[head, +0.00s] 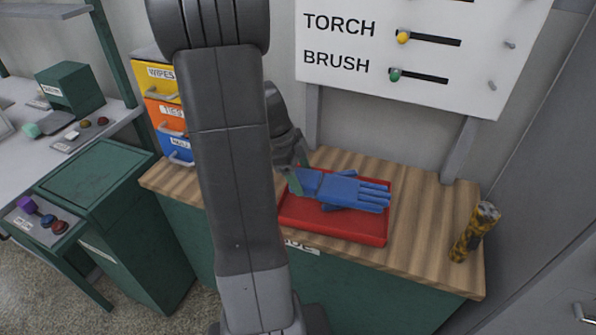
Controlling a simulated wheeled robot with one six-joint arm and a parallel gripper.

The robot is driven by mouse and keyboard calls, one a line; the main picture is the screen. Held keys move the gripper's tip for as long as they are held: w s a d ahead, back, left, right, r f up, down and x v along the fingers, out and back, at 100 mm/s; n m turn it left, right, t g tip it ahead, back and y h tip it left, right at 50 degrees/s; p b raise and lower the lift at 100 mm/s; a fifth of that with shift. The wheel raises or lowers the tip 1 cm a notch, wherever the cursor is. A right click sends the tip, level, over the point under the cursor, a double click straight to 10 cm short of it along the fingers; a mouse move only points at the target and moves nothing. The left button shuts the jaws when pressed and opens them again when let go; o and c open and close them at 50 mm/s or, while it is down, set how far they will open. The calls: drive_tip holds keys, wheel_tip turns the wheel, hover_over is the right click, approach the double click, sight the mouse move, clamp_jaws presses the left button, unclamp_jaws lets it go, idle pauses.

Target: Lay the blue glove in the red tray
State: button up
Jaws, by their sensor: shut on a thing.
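The blue glove (355,192) is in the head view, over the red tray (335,226), with its fingers pointing right. Its cuff end is at my gripper (296,182), which is shut on it. A darker blue part shows under the glove, and I cannot tell whether it is the thumb or another piece. The red tray sits on the wooden worktop, its front wall in clear view. I cannot tell whether the glove touches the tray floor. My arm hides part of the gripper and the area left of the tray.
Coloured drawers (165,110) stand at the back left. A white board (420,50) marked TORCH and BRUSH is above the back. Bare wooden worktop (425,215) lies right of the tray.

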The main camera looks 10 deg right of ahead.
drive_tip(key=shift+f+b, duration=2)
drive_tip(key=shift+f, duration=1.1)
drive_tip(key=shift+f+b, duration=0.95)
drive_tip(key=shift+b, duration=0.25)
drive_tip(key=o, duration=1.1)
drive_tip(key=shift+c, duration=0.2)
drive_tip(key=shift+r, duration=0.1)
